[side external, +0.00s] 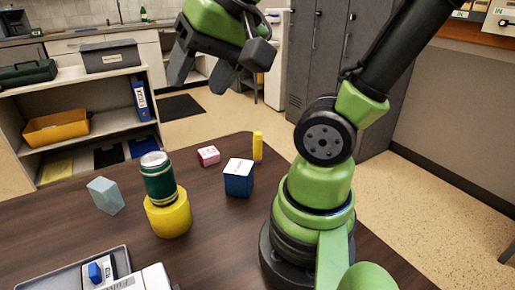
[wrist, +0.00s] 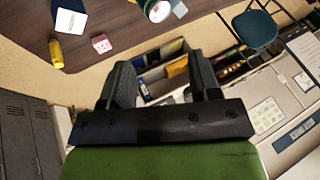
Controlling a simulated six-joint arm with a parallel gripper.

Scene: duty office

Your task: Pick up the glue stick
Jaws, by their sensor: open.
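The glue stick looks to be the small yellow upright cylinder (side external: 258,146) near the far edge of the dark table, just behind the blue box. It also shows at the upper left of the wrist view (wrist: 56,54). My gripper (side external: 200,82) is open and empty, high above and beyond the table's far edge, up and to the left of the yellow cylinder. In the wrist view its two fingers (wrist: 160,85) stand apart with nothing between them.
On the table (side external: 95,238) stand a blue box (side external: 238,180), a pink block (side external: 208,156), a pale blue block (side external: 105,196), and a green can (side external: 158,180) on a yellow cylinder (side external: 168,216). A grey tray (side external: 126,262) lies in front. Shelves (side external: 90,76) stand behind.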

